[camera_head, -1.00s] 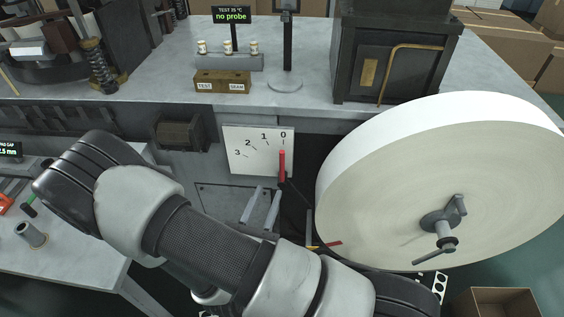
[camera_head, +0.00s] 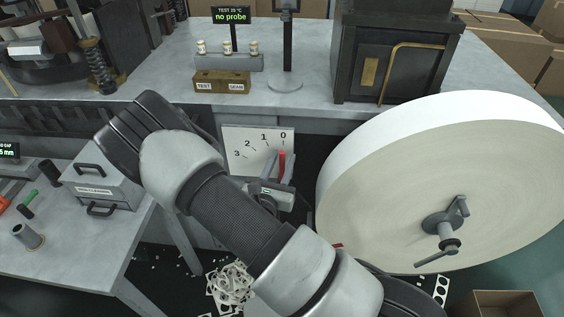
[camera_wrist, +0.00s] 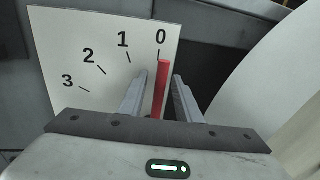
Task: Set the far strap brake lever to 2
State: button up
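The far brake lever shows as a red bar (camera_head: 282,162) in front of a white scale plate (camera_head: 250,146) marked 0 to 3. Its tip stands at the 0 mark. In the wrist view the red lever (camera_wrist: 161,88) rises between the two fingers of my gripper (camera_wrist: 160,92). The fingers are apart, with a gap visible on both sides of the lever. In the head view my gripper (camera_head: 277,172) is just in front of the plate and hides the lever's lower part. A second red tip (camera_head: 337,246) shows below, mostly hidden by my arm.
A large white paper roll (camera_head: 430,190) stands close on the right of the lever. A grey bench (camera_head: 310,95) runs behind, with a dark furnace box (camera_head: 392,55). A side table (camera_head: 75,250) stands left. Paper scraps (camera_head: 232,285) lie on the floor.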

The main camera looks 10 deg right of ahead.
grip_shut()
jog(key=shift+a, duration=0.1)
jog(key=a+n, duration=0.1)
jog(key=n, duration=0.1)
jog(key=w+a+n, duration=0.1)
jog(key=a+f+n+t+p, duration=0.1)
jog(key=a+n, duration=0.1)
jog(key=shift+w+f+n, duration=0.1)
jog(key=shift+w+n, duration=0.1)
jog(key=shift+n, duration=0.1)
jog(key=shift+w+a+f+n, duration=0.15)
jog(key=shift+a+f+n, duration=0.25)
jog(key=shift+n, duration=0.3)
jog(key=shift+w+a+f+n, duration=0.1)
jog(key=shift+a+f+n, duration=0.1)
jog(key=shift+a+n, duration=0.4)
jog(key=shift+d, duration=0.15)
